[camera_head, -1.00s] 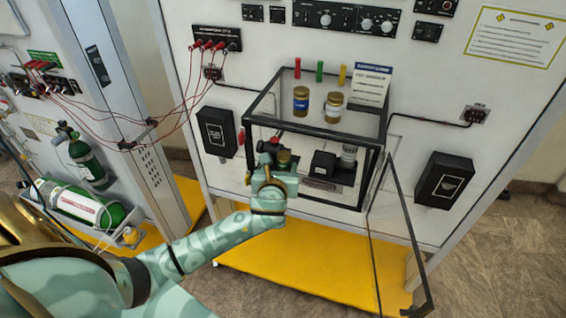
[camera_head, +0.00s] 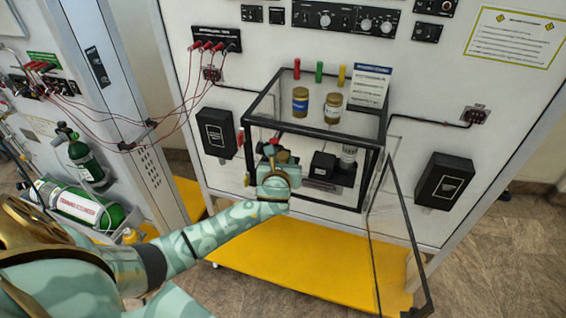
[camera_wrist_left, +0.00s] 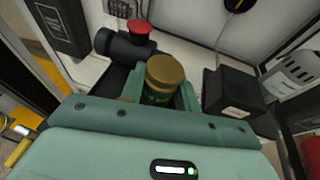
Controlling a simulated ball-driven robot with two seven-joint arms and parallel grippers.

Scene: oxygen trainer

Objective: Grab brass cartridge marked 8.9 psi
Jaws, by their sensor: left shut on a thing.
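My left gripper (camera_head: 275,162) reaches into the open front of a black-framed clear case (camera_head: 262,124). In the left wrist view the left gripper (camera_wrist_left: 160,92) is shut on a brass-capped cartridge (camera_wrist_left: 165,70), with a finger on each side. The cartridge's label is hidden, so its marking cannot be read. My right gripper is not in view.
Inside the case, a black fitting with a red knob (camera_wrist_left: 138,26) stands left of the held cartridge, and a black block (camera_wrist_left: 232,92) stands right of it. The case's clear door (camera_head: 392,240) hangs open at right. A yellow shelf (camera_head: 285,262) lies below.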

